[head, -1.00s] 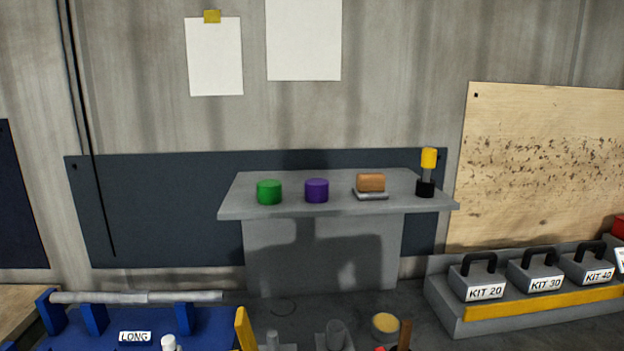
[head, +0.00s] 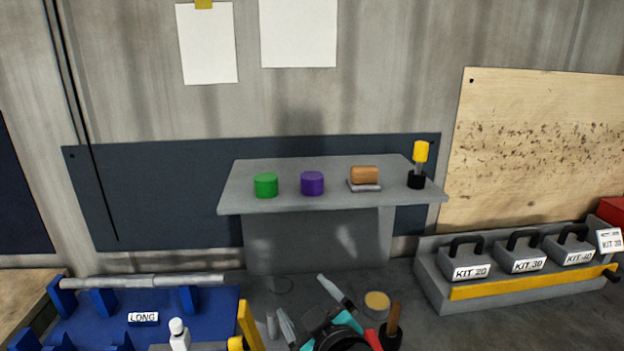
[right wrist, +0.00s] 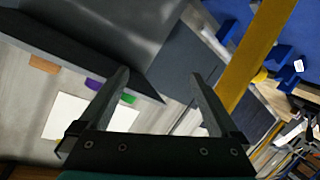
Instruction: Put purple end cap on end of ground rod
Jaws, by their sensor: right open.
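The purple end cap (head: 312,184) stands on a grey shelf (head: 330,207), right of a green cap (head: 266,185). A stepped grey rod (head: 140,282) lies across blue supports at the left, by a label reading LONG; I cannot tell if it is the ground rod. My right gripper (head: 301,296) is open and empty, below and in front of the shelf, apart from the purple cap. In the right wrist view the purple cap (right wrist: 93,84) shows partly, beyond the open jaws (right wrist: 160,78). My left gripper is out of view.
An orange-brown block (head: 364,175) and a yellow-topped tool (head: 420,163) stand on the shelf's right part. A yellow bar (head: 250,327) rises beside the blue rack. Several grey KIT weights (head: 465,262) stand at the right. Space above the shelf is clear.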

